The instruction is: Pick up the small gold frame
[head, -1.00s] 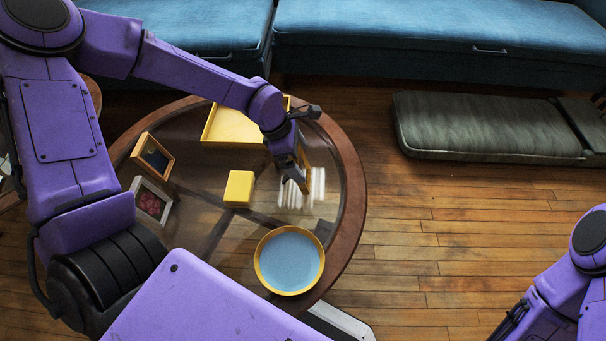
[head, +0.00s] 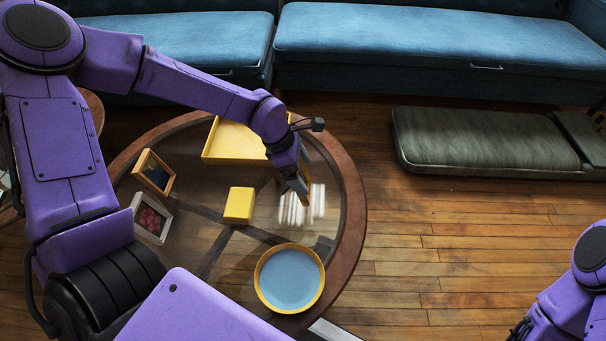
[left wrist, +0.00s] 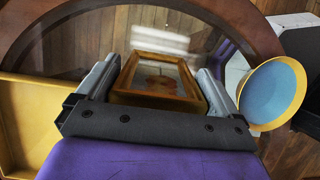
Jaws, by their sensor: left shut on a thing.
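My left gripper (head: 303,192) is over the right part of the round glass-topped table (head: 352,195). It is shut on a small gold frame, of which only a thin edge (head: 308,199) shows in the head view. In the left wrist view the gold frame (left wrist: 158,98) stands between the two fingers, with a brownish picture behind its glass. I cannot tell how far it is above the glass. A second wooden-gold frame (head: 154,172) with a dark picture stands at the table's left. My right gripper is out of view; only part of the right arm shows.
A silver frame (head: 151,218) with a pink flower picture stands at the table's left edge. A yellow box (head: 239,205), a yellow tray (head: 235,142) and a yellow-rimmed blue bowl (head: 290,279) are on the table. Blue sofas line the back; a grey cushion (head: 485,137) lies right.

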